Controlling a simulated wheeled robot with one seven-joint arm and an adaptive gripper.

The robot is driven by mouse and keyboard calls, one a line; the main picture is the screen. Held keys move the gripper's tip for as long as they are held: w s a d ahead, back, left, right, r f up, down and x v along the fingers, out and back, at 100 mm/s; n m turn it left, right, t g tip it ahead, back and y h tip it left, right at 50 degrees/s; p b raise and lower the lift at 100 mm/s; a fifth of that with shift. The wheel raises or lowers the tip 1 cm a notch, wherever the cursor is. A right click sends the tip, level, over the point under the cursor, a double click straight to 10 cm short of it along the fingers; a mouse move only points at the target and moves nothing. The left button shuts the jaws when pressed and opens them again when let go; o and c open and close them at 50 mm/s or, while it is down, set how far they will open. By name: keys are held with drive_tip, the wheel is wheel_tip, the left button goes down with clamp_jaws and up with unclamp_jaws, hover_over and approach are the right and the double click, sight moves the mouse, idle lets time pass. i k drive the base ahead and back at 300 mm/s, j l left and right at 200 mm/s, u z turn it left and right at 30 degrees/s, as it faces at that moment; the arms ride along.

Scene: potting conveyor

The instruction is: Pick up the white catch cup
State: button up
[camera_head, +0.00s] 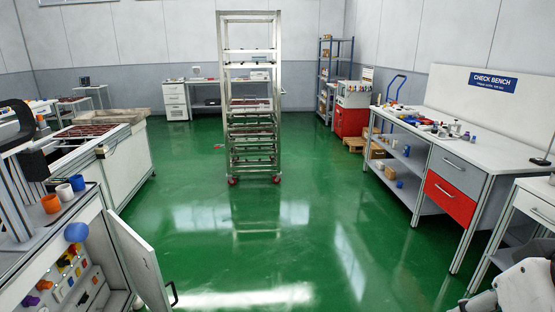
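A white cup (65,192), likely the catch cup, stands on the top of the cabinet (20,262) at the left. It is between an orange cup (51,204) in front of it and a blue cup (77,183) behind it. The three stand in a short slanting row near the cabinet's right edge. A pale grey part at the bottom right corner looks like my arm. My gripper is not in view, so its state does not show.
The cabinet's door (140,262) stands open into the floor space. A wheeled rack (250,100) stands mid-room. The check bench (480,150) at right holds small parts. A potting line (125,150) is at left. The green floor (270,250) between is clear.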

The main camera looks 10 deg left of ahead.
sight(65, 193)
drive_tip(key=i+l, duration=0.1)
drive_tip(key=i, duration=1.75)
drive_tip(key=i+u, duration=0.1)
drive_tip(key=u, duration=0.8)
drive_tip(key=i+u, duration=0.15)
drive_tip(key=u, duration=0.25)
drive_tip(key=l+u, duration=0.1)
drive_tip(key=u, duration=1.05)
